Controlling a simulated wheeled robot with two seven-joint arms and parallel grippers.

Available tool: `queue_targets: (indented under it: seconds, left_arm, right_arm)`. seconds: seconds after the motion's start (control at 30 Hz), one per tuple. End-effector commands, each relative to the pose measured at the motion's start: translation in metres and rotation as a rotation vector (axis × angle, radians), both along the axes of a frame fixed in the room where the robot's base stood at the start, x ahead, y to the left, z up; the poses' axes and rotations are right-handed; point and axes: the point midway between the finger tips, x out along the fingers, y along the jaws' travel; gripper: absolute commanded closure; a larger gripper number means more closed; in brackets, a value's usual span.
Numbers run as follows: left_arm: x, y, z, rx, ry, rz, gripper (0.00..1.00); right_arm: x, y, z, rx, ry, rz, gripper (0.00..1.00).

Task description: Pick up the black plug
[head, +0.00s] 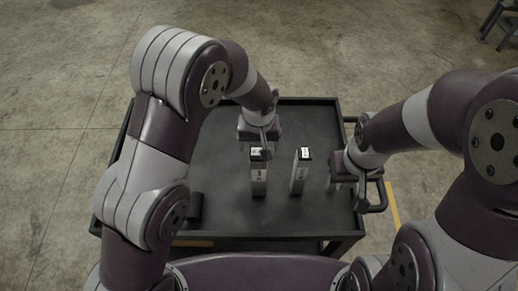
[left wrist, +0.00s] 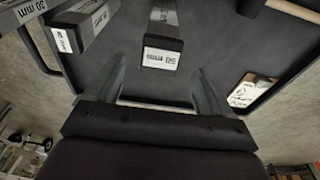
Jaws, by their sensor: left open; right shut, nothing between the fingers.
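My right gripper (head: 366,188) is at the cart's right edge, shut and empty. A black block (head: 195,207) sits at the cart's left front, partly behind my left arm. I cannot tell for sure which black piece is the plug.
A second labelled bar (head: 300,170) stands on the cart top (head: 220,170), right of the first. Labelled bars also show at the upper left of the left wrist view (left wrist: 84,28). The cart has a raised rim, and concrete floor surrounds it.

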Motion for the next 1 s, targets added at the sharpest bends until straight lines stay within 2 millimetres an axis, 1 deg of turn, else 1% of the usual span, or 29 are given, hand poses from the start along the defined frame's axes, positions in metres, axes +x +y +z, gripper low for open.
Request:
queue_targets:
  seconds: [0.03,0.1,0.13,0.23,0.3,0.47,0.5,0.57,0.6,0.63,0.67,0.7,0.9,1.0]
  left_arm:
    - [-0.002,0.000,-0.004,0.003,0.008,-0.001,0.17]
    - [-0.001,-0.002,-0.017,0.003,0.007,-0.002,0.17]
    - [0.000,-0.002,-0.025,0.002,0.005,0.000,0.17]
    - [0.002,-0.002,-0.038,0.000,0.003,-0.001,0.17]
    - [0.003,-0.002,-0.041,0.000,0.002,-0.001,0.17]
    - [0.003,-0.002,-0.042,-0.001,0.001,0.000,0.17]
    - [0.003,-0.002,-0.042,-0.001,0.001,0.000,0.30]
    - [0.003,-0.002,-0.042,-0.001,0.001,0.000,0.50]
    - [0.003,-0.002,-0.042,-0.001,0.001,0.000,0.63]
    - [0.003,-0.002,-0.042,-0.001,0.001,0.000,0.72]
    - [0.003,-0.002,-0.042,-0.001,0.001,0.000,0.73]
    - [0.003,-0.002,-0.042,-0.001,0.001,0.000,0.78]
    - [0.003,-0.002,-0.041,-0.001,0.001,0.000,0.78]
    - [0.004,-0.002,-0.038,-0.002,-0.001,0.001,0.78]
  right_arm:
    - [0.000,0.000,0.014,0.000,-0.001,0.000,1.00]
    - [0.000,0.000,0.023,0.000,-0.001,0.000,1.00]
    - [0.000,0.000,0.022,0.000,-0.002,0.000,1.00]
    - [0.000,0.000,0.024,0.000,-0.001,0.000,1.00]
    - [0.000,0.000,0.024,0.000,-0.001,0.000,1.00]
    - [0.000,0.000,0.023,0.000,-0.001,0.000,1.00]
    - [0.000,0.000,0.023,0.000,-0.001,0.000,1.00]
    - [0.000,0.000,0.022,0.000,-0.001,0.000,1.00]
    - [0.000,0.000,0.023,0.000,-0.001,0.000,1.00]
    - [0.000,0.000,0.023,0.000,-0.001,0.000,1.00]
    - [0.000,0.000,0.023,0.000,-0.001,0.000,1.00]
    - [0.000,0.000,0.023,0.000,-0.001,0.000,1.00]
    - [0.000,0.000,0.022,0.000,-0.001,0.000,1.00]
    - [0.000,0.000,0.019,0.000,-0.001,0.000,1.00]
